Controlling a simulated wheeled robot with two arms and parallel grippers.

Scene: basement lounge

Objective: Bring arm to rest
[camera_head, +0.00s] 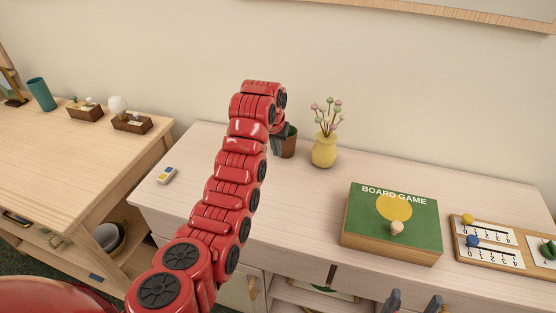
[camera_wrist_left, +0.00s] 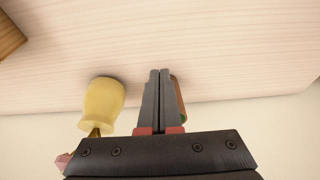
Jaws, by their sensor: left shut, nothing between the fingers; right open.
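My left arm, red and jointed, reaches up over the cabinet top in the head view. Its dark left gripper (camera_head: 279,140) is partly hidden by the arm, close to a brown pot (camera_head: 290,146). In the left wrist view the left gripper (camera_wrist_left: 158,73) has its two fingers pressed together with nothing between them. The brown pot (camera_wrist_left: 180,101) shows partly behind the fingers; I cannot tell if they touch. My right gripper (camera_head: 415,299) shows at the bottom edge of the head view, fingers apart and empty.
A yellow vase (camera_head: 323,151) with flowers stands beside the pot, also in the left wrist view (camera_wrist_left: 103,104). A green board game box (camera_head: 370,238) and a scoreboard (camera_head: 490,259) lie on the cabinet (camera_head: 220,142). A small remote-like object (camera_head: 166,175) lies left. A wooden desk (camera_head: 60,160) stands far left.

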